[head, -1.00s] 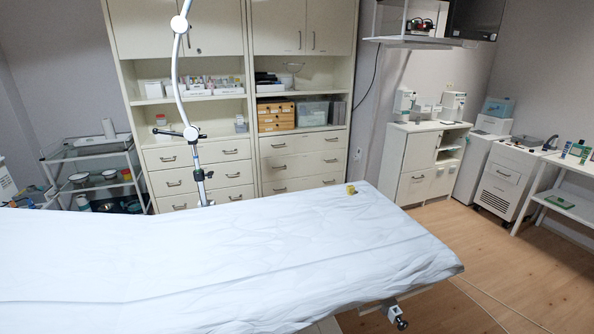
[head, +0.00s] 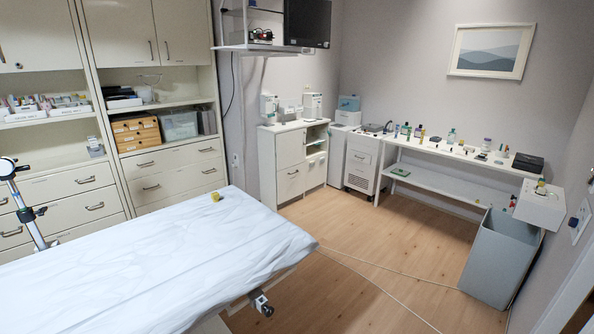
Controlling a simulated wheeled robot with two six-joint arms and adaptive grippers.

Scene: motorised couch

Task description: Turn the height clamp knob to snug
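The couch (head: 150,265) is covered with a white sheet and fills the lower left of the head view. A grey fitting with a dark knob (head: 263,305) sticks out below the sheet at its near right end. At the left edge, a pole (head: 34,232) stands at the couch's far side and carries a dark clamp-like piece (head: 28,214). I cannot tell which of these is the height clamp knob, or how tight either is. Neither of my grippers is in view.
A small yellow object (head: 217,196) lies on the sheet near the far corner. Cabinets (head: 100,120) line the back wall. A long bench (head: 455,155) with bottles and a grey bin (head: 498,258) stand at the right. The wooden floor (head: 370,245) between is mostly clear, with thin cables across it.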

